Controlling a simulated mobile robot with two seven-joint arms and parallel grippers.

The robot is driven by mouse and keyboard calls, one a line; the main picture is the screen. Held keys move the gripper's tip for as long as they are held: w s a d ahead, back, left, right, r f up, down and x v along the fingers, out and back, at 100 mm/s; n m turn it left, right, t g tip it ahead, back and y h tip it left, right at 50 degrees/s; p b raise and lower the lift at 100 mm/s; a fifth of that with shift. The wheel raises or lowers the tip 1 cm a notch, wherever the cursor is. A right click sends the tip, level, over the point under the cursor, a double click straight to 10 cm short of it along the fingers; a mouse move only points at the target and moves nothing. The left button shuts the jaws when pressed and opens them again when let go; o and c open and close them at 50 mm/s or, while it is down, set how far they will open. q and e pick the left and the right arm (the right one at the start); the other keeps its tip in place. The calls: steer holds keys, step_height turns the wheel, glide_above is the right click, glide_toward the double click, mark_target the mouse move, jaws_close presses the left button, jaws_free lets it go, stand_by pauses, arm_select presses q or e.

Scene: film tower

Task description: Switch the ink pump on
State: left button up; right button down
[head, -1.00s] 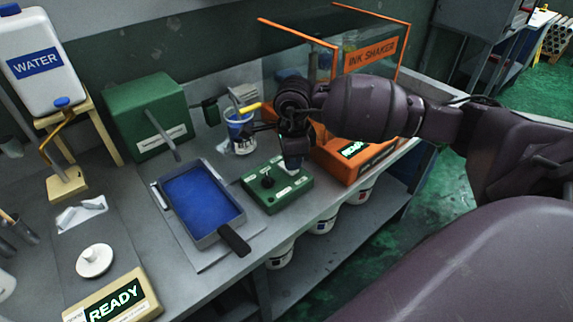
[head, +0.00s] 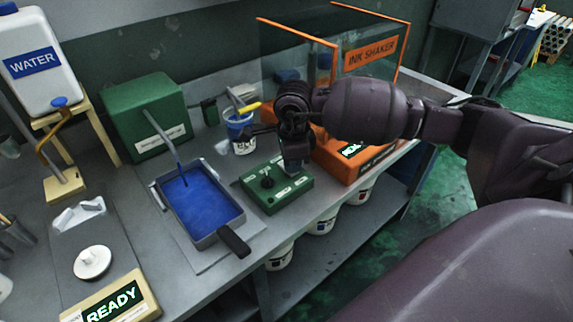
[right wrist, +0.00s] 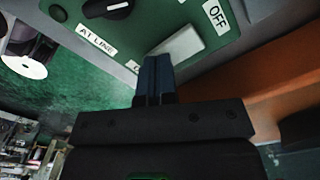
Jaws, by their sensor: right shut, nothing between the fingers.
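The green control box (head: 277,187) sits at the bench's front edge, with a black knob (head: 268,182) and white labels. In the right wrist view its face shows a pale rocker switch (right wrist: 180,48), with an OFF label beside it. My right gripper (head: 294,165) is shut and empty, its fingertips (right wrist: 156,62) at the rocker's edge and partly covering it. I cannot tell whether they touch. My left gripper is out of view.
The orange ink shaker (head: 368,158) with clear walls stands right behind my right arm. A blue-and-white pot (head: 240,132) stands behind the control box. A water jug (head: 40,65) and a READY sign (head: 113,300) are on the left. Pails stand on the shelf below.

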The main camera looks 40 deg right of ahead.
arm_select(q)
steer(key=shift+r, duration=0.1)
arm_select(e)
steer(key=shift+r+p, duration=0.3)
steer(key=shift+r, duration=0.25)
steer(key=shift+r+p, duration=1.25)
steer(key=shift+r, duration=1.6)
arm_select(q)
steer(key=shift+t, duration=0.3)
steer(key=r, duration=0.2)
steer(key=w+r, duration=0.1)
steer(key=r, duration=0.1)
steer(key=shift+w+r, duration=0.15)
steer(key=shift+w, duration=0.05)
